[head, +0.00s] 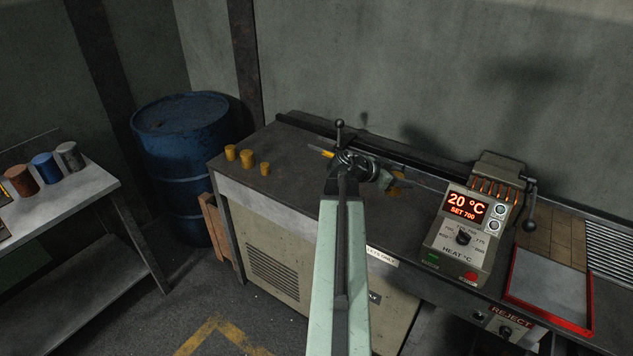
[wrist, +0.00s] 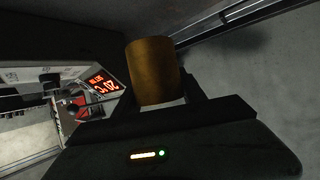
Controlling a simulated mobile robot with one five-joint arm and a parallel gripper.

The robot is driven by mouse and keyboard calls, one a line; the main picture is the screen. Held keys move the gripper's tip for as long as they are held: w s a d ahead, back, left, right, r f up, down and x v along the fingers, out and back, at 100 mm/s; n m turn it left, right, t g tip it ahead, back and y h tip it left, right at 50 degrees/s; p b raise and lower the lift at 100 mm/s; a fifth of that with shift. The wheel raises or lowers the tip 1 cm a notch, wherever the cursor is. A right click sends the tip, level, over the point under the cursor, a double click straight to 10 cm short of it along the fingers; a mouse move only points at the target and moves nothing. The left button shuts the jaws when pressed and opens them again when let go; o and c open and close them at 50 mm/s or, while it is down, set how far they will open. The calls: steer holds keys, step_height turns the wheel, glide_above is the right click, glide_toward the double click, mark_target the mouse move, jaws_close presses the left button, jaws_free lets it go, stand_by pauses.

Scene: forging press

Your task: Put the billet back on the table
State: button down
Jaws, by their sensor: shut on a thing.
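My gripper (head: 388,182) is shut on a brass-coloured cylindrical billet (wrist: 154,70), which fills the gap between the fingers in the wrist view. At the left, a grey-topped table (head: 75,200) bears a copper-brown cylinder (head: 21,180), a blue cylinder (head: 46,168) and a grey cylinder (head: 69,156).
Three small brass pieces (head: 247,158) stand at the bench's left end. A control box (head: 465,235) reading 20 °C, set 700, stands right of my arm. A red-rimmed tray (head: 548,318) lies further right. A blue drum (head: 185,150) stands between table and bench.

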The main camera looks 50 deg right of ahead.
step_height(320, 180, down, 10)
steer(key=b, duration=1)
steer(key=shift+f, duration=0.1)
steer(key=c, duration=1.1)
jaws_free()
steer(key=shift+f, duration=0.1)
steer(key=o, duration=0.4)
steer(key=shift+o, duration=0.2)
steer(key=shift+r, duration=0.3)
steer(key=p+v, duration=0.5)
steer(key=v, duration=0.7)
steer(key=shift+f, duration=0.1)
